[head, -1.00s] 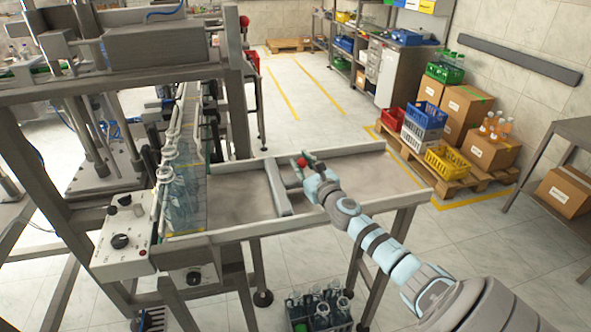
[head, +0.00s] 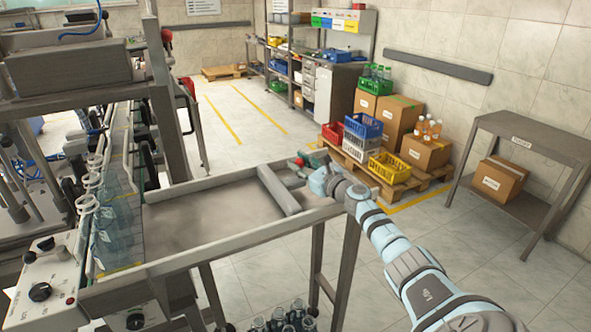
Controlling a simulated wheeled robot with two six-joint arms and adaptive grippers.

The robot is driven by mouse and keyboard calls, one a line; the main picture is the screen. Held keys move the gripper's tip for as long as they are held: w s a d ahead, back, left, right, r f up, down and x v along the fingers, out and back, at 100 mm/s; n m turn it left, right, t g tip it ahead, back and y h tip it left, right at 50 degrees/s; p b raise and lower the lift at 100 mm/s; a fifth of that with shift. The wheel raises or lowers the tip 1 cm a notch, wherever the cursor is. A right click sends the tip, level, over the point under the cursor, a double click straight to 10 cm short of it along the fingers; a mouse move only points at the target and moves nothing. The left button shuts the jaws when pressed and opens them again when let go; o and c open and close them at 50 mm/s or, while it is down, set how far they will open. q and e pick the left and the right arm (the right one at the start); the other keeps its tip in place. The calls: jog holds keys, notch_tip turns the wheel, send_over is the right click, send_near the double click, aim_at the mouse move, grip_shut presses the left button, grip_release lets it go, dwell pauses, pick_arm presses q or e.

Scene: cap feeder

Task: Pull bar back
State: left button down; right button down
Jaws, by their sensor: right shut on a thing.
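The bar (head: 279,190) is a grey metal pusher lying across the shallow metal tray table (head: 205,207), towards its right end. A handle with a red knob (head: 299,161) is at the bar's far right side. My right gripper (head: 310,166) is at this handle and shut on it; the fingers partly hide the grip. My left gripper is out of view.
Clear bottles (head: 112,215) stand in a lane at the table's left end, beside a control box (head: 42,285). The tray between bottles and bar is empty. A crate of bottles (head: 283,320) is on the floor below. A pallet with boxes and crates (head: 375,172) stands behind.

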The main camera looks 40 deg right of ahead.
jog(key=shift+d, duration=0.15)
jog(key=c, duration=1.5)
grip_release()
jog(key=shift+o, duration=1)
jog(key=shift+s+d, duration=0.1)
jog(key=shift+d, duration=0.1)
jog(key=shift+a+r, duration=0.1)
jog(key=shift+r, duration=0.15)
notch_tip(320, 180, up, 10)
jog(key=shift+f, duration=0.25)
